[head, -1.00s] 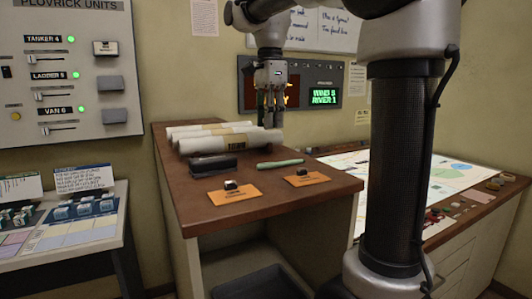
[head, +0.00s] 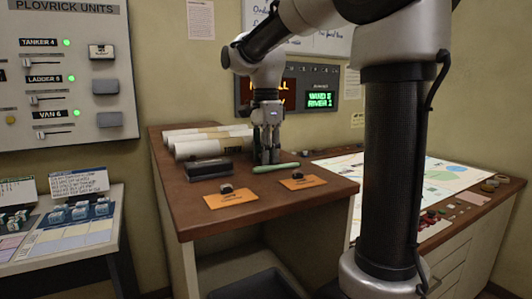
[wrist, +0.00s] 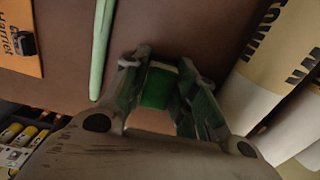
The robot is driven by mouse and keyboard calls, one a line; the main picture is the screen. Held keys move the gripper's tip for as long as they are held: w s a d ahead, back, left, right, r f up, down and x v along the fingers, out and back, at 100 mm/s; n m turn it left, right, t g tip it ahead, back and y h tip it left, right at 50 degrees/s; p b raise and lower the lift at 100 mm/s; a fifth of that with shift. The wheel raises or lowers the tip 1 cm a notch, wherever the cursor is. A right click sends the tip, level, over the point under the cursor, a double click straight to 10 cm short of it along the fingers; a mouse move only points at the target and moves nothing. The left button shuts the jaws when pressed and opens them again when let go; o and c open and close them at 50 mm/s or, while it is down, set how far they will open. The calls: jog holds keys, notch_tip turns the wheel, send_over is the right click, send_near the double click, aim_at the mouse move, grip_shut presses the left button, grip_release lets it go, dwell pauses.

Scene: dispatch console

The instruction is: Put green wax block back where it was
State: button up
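The green wax block (wrist: 158,86) is between the two fingers of my gripper (wrist: 168,92) in the wrist view, with a finger against each side. In the head view my gripper (head: 268,158) points straight down, its fingertips close to the brown desk top, just behind the pale green stick. The block is hardly visible there, hidden by the fingers. I cannot tell whether the block touches the desk.
A pale green stick (head: 276,167) lies just in front of my gripper. Rolled charts (head: 208,147) lie behind and left, a dark block (head: 208,168) to the left. Two orange cards (head: 232,198) with small dark items lie at the front.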

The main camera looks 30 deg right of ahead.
jog(key=shift+o, duration=1.3)
notch_tip(320, 180, up, 12)
jog(key=shift+r, duration=0.2)
